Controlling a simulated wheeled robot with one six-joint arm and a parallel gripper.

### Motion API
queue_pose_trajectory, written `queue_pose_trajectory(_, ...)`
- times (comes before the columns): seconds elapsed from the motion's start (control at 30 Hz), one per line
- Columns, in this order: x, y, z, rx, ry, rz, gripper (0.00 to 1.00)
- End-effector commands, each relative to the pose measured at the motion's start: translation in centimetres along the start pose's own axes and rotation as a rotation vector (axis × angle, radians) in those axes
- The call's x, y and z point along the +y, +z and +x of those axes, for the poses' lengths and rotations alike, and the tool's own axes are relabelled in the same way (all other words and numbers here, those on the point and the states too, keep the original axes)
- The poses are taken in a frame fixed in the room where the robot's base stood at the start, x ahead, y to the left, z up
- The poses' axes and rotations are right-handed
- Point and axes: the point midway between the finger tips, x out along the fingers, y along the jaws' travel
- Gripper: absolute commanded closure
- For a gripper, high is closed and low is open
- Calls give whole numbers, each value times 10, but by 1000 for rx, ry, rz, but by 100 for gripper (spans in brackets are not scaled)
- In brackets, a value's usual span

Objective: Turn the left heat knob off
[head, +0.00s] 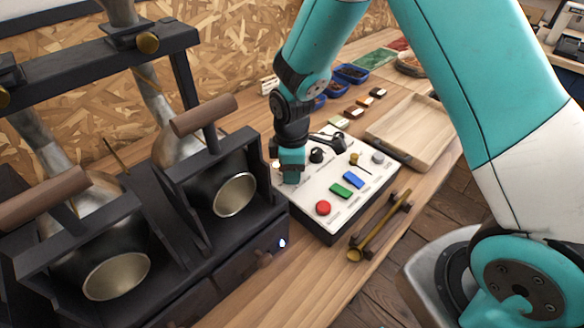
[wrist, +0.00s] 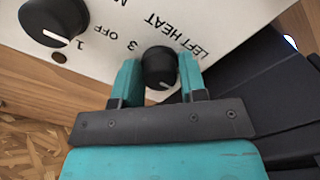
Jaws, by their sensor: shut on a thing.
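The left heat knob (wrist: 158,66) is a small black round knob on the white control panel (wrist: 220,14), beside the printed words LEFT HEAT. My gripper (wrist: 159,74) has its two teal fingers on opposite sides of it, shut on it. A white pointer mark shows on the knob's near lower side. A 3 is printed near the knob. In the head view my gripper (head: 291,176) is down at the left edge of the panel (head: 300,202), and it hides the knob there.
Another black knob (wrist: 53,22) is on the panel near my gripper. The panel also has a red button (head: 323,208), a green switch (head: 341,190) and a blue switch (head: 354,180). The dark roaster frame (head: 245,245) stands close on the left. A brass scoop (head: 378,228) lies right of the panel.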

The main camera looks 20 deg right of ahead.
Motion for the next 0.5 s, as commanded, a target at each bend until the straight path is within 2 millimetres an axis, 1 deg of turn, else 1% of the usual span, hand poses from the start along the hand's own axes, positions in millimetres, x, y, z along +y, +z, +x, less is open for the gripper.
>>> queue_pose_trajectory(0.07, 1, 0, -1, 1, 3, -1, 85)
queue_pose_trajectory(0.1, 1, 0, -1, 1, 3, 0, 59)
queue_pose_trajectory(0.17, 1, 0, -1, 1, 3, 0, 45)
queue_pose_trajectory(0.2, 1, 0, -1, 1, 3, 0, 36)
queue_pose_trajectory(0.5, 0, 0, -2, 1, 2, 1, 36)
